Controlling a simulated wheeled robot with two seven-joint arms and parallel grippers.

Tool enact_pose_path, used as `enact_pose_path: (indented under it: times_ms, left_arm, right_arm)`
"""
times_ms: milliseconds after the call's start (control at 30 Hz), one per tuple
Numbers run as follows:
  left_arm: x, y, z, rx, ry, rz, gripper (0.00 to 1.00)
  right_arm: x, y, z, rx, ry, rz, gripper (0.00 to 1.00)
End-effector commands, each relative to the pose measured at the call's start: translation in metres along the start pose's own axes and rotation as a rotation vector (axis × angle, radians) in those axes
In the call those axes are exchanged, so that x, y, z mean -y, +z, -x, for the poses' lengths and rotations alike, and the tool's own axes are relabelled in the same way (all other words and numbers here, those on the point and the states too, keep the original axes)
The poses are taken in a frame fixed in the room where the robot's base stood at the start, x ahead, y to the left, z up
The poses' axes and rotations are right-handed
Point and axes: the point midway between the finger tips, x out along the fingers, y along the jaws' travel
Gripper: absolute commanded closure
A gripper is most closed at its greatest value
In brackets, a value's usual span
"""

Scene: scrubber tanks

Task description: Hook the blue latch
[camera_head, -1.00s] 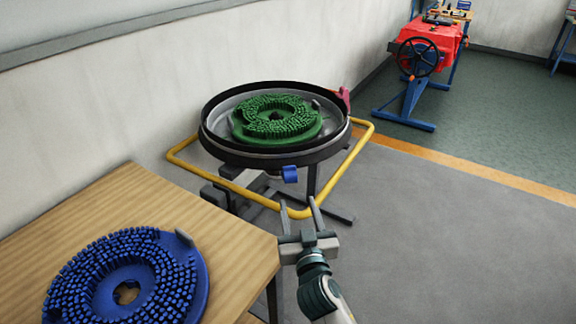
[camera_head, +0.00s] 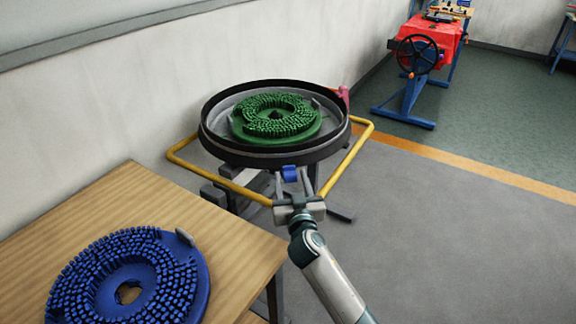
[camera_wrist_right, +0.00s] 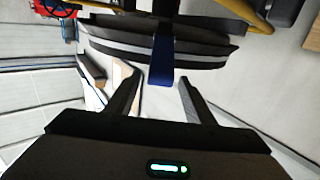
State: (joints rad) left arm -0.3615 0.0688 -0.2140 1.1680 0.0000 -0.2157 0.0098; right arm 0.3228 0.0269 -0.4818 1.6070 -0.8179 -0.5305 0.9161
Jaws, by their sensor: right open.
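The blue latch (camera_head: 290,173) hangs at the near lower rim of a round black-rimmed tank (camera_head: 222,149) that holds a green brush (camera_head: 276,118). My right gripper (camera_head: 291,180) is open, with its fingers pointing at the latch, one on each side of it in the head view. In the right wrist view the blue latch (camera_wrist_right: 162,62) lies just beyond and between the open fingertips (camera_wrist_right: 160,75). I cannot tell whether either finger touches it. The latch hangs from the dark rim in that view. My left gripper is not in view.
A yellow tube frame (camera_head: 352,152) surrounds the tank, close to my right gripper. A wooden table (camera_head: 130,190) with a blue brush disc (camera_head: 168,285) stands at the left. A red machine (camera_head: 432,45) stands far back. The grey floor (camera_head: 450,240) at right is clear.

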Motion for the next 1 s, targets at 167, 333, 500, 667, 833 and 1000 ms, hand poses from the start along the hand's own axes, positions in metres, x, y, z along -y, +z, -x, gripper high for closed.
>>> enact_pose_path:
  times_ms: [167, 333, 500, 667, 833, 1000]
  left_arm:
    - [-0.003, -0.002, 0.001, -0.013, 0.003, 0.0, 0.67]
    - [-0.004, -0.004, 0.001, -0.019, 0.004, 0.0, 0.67]
    - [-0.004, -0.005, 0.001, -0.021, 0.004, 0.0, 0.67]
    - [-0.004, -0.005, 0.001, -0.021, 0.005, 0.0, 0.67]
    - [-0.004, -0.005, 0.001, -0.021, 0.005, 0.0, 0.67]
    - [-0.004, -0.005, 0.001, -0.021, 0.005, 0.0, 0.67]
  right_arm:
    - [0.0, -0.001, -0.03, -0.001, 0.0, 0.002, 0.52]
    - [0.001, 0.0, -0.049, 0.0, -0.001, 0.001, 0.52]
    - [0.0, 0.0, -0.059, 0.0, 0.0, 0.0, 0.52]
    - [0.0, 0.0, -0.061, 0.001, -0.001, 0.0, 0.52]
    - [0.0, 0.0, -0.061, 0.0, -0.001, -0.001, 0.52]
    - [0.0, 0.0, -0.061, 0.0, 0.0, -0.001, 0.83]
